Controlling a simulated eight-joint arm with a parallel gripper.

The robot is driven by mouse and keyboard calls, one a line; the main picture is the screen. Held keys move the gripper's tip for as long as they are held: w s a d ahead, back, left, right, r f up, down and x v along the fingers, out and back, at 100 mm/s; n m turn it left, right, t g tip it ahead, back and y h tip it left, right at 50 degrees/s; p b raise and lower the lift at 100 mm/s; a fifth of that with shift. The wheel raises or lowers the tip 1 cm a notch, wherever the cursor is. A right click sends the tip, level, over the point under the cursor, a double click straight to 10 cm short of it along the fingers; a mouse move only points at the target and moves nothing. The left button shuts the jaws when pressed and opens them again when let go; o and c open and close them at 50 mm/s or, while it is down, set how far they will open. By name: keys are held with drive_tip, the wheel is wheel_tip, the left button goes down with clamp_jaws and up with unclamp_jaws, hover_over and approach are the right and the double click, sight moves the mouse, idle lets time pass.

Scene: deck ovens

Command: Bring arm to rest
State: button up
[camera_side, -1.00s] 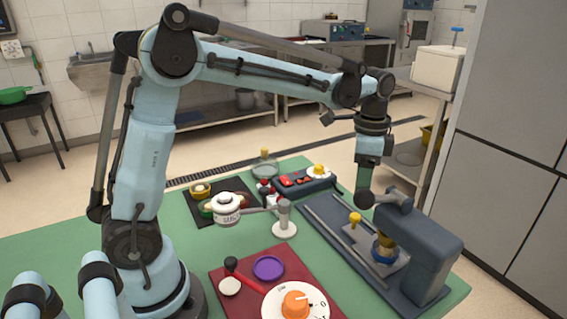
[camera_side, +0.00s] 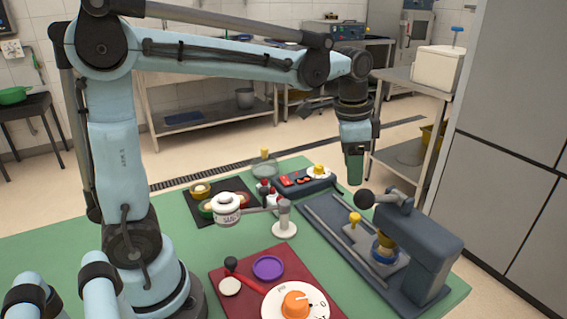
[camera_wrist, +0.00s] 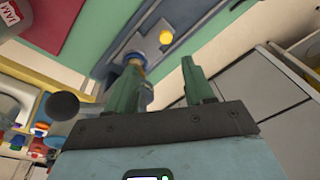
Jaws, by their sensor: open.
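My gripper (camera_side: 355,172) hangs pointing down over the far right part of the green table (camera_side: 60,245), above and behind the dark grey press-like machine (camera_side: 440,255). In the wrist view its two green fingers (camera_wrist: 168,85) stand apart with nothing between them. The machine has a lever with a black ball knob (camera_side: 365,198), which also shows at the left in the wrist view (camera_wrist: 62,105). The gripper is apart from the knob, a little above it.
A red board (camera_side: 235,270) holds a purple disc (camera_side: 268,267) and an orange-knobbed dial (camera_side: 296,304). A white labelled jar (camera_side: 226,205) is beside a small post (camera_side: 284,220). A black mat (camera_side: 180,195) and a dark control box (camera_side: 305,183) lie behind. A tall grey cabinet (camera_side: 510,160) stands at the right.

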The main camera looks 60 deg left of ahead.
drive_tip(key=s+f+n+t, duration=0.4)
drive_tip(key=s+n, duration=0.3)
drive_tip(key=s, duration=0.4)
drive_tip(key=shift+a+t, duration=0.2)
drive_tip(key=shift+t, duration=0.6)
